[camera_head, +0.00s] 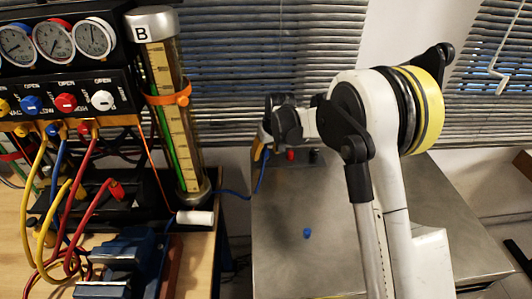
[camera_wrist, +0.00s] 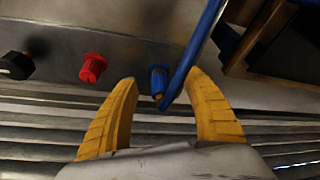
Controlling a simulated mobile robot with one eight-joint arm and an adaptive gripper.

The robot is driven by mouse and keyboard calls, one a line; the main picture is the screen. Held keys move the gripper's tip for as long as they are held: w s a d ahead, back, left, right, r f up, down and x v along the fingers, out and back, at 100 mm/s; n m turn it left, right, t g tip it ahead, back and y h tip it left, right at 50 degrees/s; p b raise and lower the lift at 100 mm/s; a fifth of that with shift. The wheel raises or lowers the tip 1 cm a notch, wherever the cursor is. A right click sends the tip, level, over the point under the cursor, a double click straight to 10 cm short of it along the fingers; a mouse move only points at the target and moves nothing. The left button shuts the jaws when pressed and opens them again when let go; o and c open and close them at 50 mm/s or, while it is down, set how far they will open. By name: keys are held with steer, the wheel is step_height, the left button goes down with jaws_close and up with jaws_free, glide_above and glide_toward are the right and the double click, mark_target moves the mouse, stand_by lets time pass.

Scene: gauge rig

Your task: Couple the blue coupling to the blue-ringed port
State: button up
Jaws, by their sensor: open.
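The blue coupling (camera_wrist: 158,78) with a brass tip lies between the spread fingers of my gripper (camera_wrist: 161,77) in the wrist view. Gaps show on both sides of it, so the fingers do not grip it. A blue hose (camera_wrist: 200,45) runs past its right side, partly in front of its tip. In the head view my gripper (camera_head: 262,148) is at the far end of the metal table, and the coupling is hidden there. A blue fitting (camera_head: 52,130) shows under the rig's valve panel; I cannot tell whether it is the blue-ringed port.
A red coupling (camera_wrist: 92,67) and a black one (camera_wrist: 17,65) stand beside the blue one. A small blue piece (camera_head: 307,233) lies on the metal table (camera_head: 285,265). The gauge rig (camera_head: 65,95), with colored hoses, and cylinder B (camera_head: 165,75) stand left. Window blinds rise behind.

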steer(key=v, duration=1.2)
